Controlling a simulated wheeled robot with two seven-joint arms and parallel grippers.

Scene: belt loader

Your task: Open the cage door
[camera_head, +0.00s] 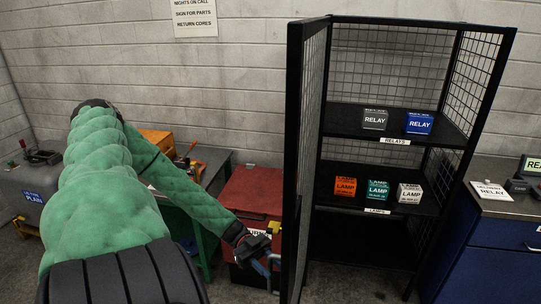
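The black wire-mesh cage (419,27) stands right of centre. Its mesh door (309,120) is swung out from the front at the left side and seen nearly edge-on, so the shelves are exposed. My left arm, in a green sleeve, reaches in from the left. My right gripper is out of view.
Relay boxes (375,119) sit on the upper shelf and lamp boxes (345,187) on the lower one. A red chest (255,192) stands behind my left gripper. A workbench (211,160) is to its left, and a blue cabinet (490,240) stands right of the cage.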

